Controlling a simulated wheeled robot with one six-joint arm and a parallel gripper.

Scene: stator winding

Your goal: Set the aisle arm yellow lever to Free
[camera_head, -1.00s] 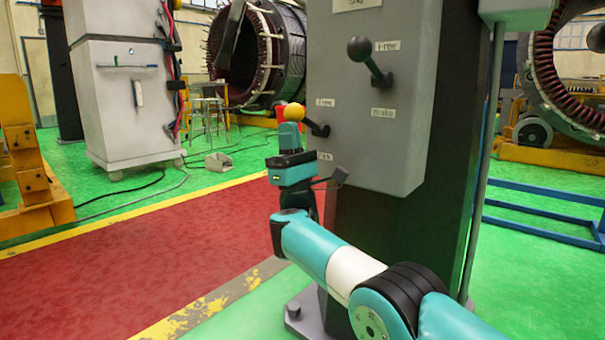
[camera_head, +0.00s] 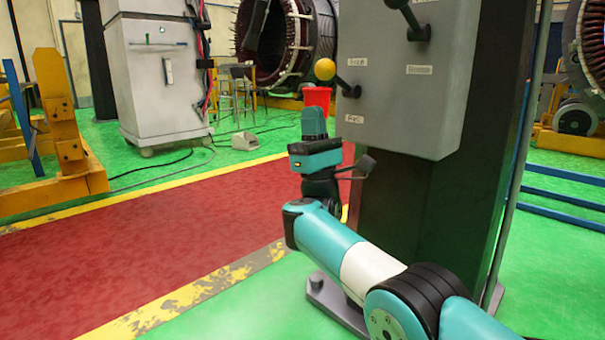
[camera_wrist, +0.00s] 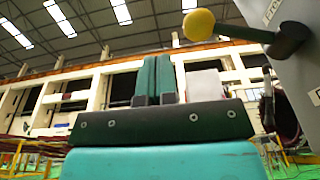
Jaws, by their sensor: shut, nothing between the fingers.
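The yellow-knobbed lever (camera_head: 325,69) sticks out to the left from the face of a grey control box (camera_head: 419,110). Its dark arm reaches back to a hub on the box, beside a small white label above and another below. The lettering is too small to read surely. My gripper (camera_head: 314,122) points upward just below and slightly left of the yellow ball. In the wrist view the fingers (camera_wrist: 155,78) are together and empty, and the yellow ball (camera_wrist: 199,25) is up and to the right of them, apart from the tips.
A second, black lever (camera_head: 411,20) stands higher on the same box. The box hangs on a dark column (camera_head: 470,190) close to my arm. A red bucket (camera_head: 317,98) is on the floor behind. The red walkway (camera_head: 150,240) to the left is clear.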

